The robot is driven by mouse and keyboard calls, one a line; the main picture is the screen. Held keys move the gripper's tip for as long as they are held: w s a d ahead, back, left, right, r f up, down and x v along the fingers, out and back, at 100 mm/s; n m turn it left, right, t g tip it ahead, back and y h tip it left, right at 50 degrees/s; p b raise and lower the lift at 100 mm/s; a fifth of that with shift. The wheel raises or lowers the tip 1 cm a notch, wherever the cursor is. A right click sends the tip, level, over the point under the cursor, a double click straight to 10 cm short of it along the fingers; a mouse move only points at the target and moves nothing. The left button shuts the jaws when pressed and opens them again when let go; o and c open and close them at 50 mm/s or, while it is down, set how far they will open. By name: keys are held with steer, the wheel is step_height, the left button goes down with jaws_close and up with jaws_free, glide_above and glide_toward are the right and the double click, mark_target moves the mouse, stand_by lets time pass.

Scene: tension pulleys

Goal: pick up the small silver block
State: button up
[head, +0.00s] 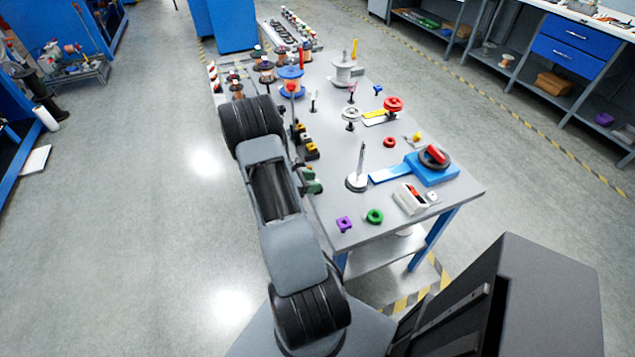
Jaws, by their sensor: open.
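A small silver-white block (432,197) sits near the right front edge of the grey workbench (330,205). It is just right of a white box with a red part (410,199), and it is too small to make out in detail. My arm reaches up along the left side of the bench. My gripper cannot be made out; the end of the arm is hidden behind its own links.
A blue tensioner (430,170) with a red and black wheel lies behind the block. A metal post on a round base (357,180) stands to the left. Purple (344,224) and green (375,216) parts lie near the front edge. Spools crowd the far end.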

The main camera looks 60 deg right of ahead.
steer(key=shift+s+d+f, duration=0.1)
steer(key=shift+s+d, duration=0.05)
steer(key=shift+d, duration=0.05)
steer(key=shift+c, duration=0.2)
jaws_close()
stand_by(0.4)
